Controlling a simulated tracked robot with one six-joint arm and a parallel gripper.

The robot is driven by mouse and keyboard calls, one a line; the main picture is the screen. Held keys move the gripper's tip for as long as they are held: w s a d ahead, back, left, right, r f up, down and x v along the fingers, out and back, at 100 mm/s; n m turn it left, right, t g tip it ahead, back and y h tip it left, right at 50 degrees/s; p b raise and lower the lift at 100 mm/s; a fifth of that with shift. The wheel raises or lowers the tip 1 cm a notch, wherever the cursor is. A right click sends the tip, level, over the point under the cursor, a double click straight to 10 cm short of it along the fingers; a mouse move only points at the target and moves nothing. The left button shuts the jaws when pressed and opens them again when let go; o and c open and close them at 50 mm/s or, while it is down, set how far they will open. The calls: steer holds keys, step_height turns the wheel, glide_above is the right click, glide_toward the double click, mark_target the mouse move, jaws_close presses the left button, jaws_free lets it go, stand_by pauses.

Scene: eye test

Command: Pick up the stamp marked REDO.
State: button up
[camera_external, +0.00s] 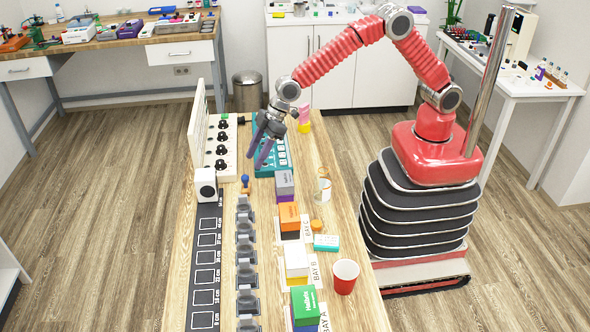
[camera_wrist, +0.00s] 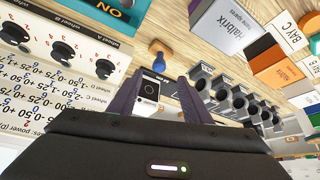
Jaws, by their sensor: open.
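A small stamp-like piece (camera_external: 245,183) with a blue handle and a wooden base stands on the bench, beside the white knob panel. It also shows in the wrist view (camera_wrist: 158,62), just beyond my fingertips. No REDO marking is readable on it, so I cannot tell if it is the named stamp. My gripper (camera_external: 258,157) is above the bench near the teal panel, fingers pointing down. In the wrist view my gripper (camera_wrist: 163,78) has its two dark fingers apart, with nothing held between them.
A white cube (camera_external: 205,184) with a black circle stands at the left edge. A row of grey-black holders (camera_external: 245,254) runs toward the front. Stacked boxes (camera_external: 289,216), a red cup (camera_external: 345,275) and a teal panel (camera_external: 281,158) stand nearby. Upright white board (camera_external: 198,128) borders the left.

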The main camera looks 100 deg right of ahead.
mark_target(246, 184)
steer(key=shift+x, duration=1.25)
steer(key=shift+f, duration=0.1)
steer(key=shift+x, duration=2.5)
steer(key=shift+d, duration=0.1)
steer(key=shift+c, duration=0.7)
jaws_close()
